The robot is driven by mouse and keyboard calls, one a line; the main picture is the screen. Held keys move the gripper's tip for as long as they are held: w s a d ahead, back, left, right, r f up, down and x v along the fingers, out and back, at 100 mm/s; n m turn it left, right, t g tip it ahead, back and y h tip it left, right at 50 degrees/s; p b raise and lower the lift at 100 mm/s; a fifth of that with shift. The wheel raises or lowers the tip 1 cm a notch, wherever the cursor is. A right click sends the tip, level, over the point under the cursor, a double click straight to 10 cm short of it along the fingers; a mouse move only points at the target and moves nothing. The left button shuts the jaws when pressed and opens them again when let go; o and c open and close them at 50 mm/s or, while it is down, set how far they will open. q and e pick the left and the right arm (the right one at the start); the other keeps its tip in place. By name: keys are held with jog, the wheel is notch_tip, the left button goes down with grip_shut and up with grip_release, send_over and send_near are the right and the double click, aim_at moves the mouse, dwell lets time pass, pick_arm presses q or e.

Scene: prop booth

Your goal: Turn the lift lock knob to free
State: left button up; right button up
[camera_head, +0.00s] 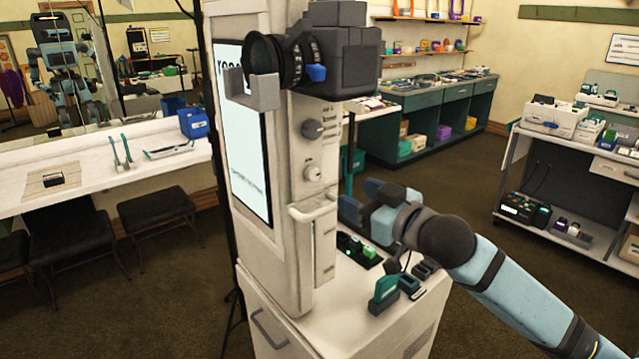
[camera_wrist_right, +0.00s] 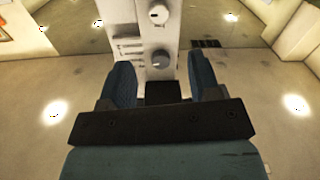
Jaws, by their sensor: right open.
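A white column (camera_head: 300,225) carries two round knobs on its narrow panel. The dark grey knob (camera_head: 313,129) is above the pale knob (camera_head: 314,171) in the head view. The labels beside them are too small to read, so I cannot tell which is the lift lock. My right gripper (camera_head: 360,200) is open and empty, to the right of and below the pale knob, apart from the panel. In the right wrist view the grey knob (camera_wrist_right: 161,60) lies between the fingers' directions, beyond the tips, with the pale knob (camera_wrist_right: 158,14) above it. My left gripper is not in view.
A camera-like unit (camera_head: 345,65) juts out above the knobs. A white handle bracket (camera_head: 313,210) sticks out below them. Small green and dark items (camera_head: 385,287) lie on the base cabinet's top under my right arm. A counter (camera_head: 100,178) stands at the left.

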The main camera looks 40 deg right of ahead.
aim_at(315, 175)
jog(key=w, duration=0.3)
jog(key=w+p, duration=0.1)
jog(key=w, duration=0.2)
jog(key=w+a+p, duration=0.1)
jog(key=w, duration=0.3)
jog(key=shift+w, duration=0.55)
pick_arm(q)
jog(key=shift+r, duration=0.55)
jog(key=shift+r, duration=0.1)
pick_arm(e)
jog(key=c, duration=0.9)
